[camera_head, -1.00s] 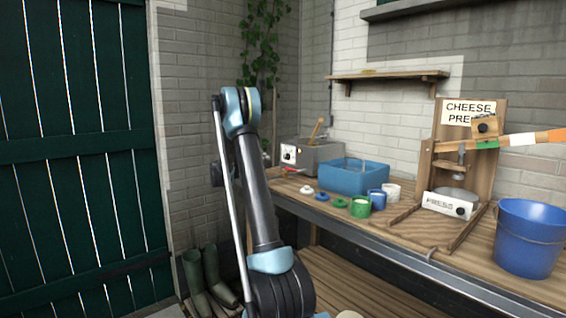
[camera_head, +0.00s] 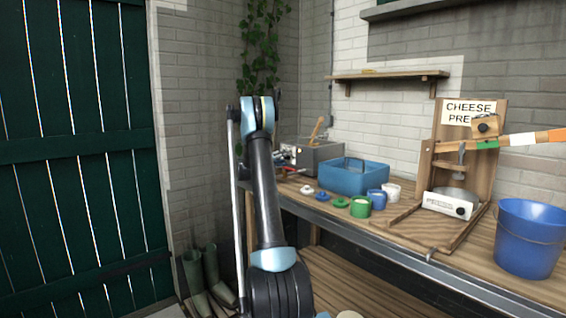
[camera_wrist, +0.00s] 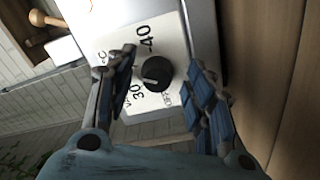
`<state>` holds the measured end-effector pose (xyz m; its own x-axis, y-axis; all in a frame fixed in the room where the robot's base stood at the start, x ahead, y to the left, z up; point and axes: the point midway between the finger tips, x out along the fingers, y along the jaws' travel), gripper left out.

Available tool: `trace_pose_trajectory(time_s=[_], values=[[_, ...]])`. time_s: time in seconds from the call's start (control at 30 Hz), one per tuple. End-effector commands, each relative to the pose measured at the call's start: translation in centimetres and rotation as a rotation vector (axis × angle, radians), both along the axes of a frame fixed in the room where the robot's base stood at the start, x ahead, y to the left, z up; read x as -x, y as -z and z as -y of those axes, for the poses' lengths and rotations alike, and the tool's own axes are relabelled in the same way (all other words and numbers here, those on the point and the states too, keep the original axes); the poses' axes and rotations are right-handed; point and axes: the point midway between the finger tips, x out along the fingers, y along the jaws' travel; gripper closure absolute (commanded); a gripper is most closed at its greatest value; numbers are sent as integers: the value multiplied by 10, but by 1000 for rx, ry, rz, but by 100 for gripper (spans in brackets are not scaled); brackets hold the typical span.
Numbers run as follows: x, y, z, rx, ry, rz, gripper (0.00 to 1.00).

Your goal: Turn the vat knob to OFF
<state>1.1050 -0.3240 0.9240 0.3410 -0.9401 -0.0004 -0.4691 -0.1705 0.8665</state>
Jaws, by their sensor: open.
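The black round vat knob (camera_wrist: 156,73) sits on a pale dial plate (camera_wrist: 150,50) in the wrist view. The plate reads 30, 40, °C and small lettering I cannot fully read. The knob's pointer direction is unclear. My gripper (camera_wrist: 163,84) is open, with one blue-padded finger on each side of the knob. I cannot tell whether either pad touches it.
A blue tub (camera_head: 355,178) stands right of the vat. Several small pots and lids, including a green pot (camera_head: 361,207), are in front of it. The cheese press (camera_head: 480,160) and a blue bucket (camera_head: 528,240) are further right. A wooden wall shelf (camera_head: 388,76) hangs above.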

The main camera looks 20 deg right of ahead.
Motion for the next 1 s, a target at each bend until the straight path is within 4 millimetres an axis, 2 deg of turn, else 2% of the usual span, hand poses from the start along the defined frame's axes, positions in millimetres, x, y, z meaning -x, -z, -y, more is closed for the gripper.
trace_pose_trajectory(time_s=[0.3, 0.37, 0.5, 0.77, 1.0], values=[[-1, 0, 2, 0, 0, 0, 51], [-1, 0, 2, 0, 0, 0, 63], [-1, 0, 2, 0, 0, 0, 94], [-1, 1, 2, 2, -1, -8, 95], [-1, 1, 2, 28, -1, -83, 95]])
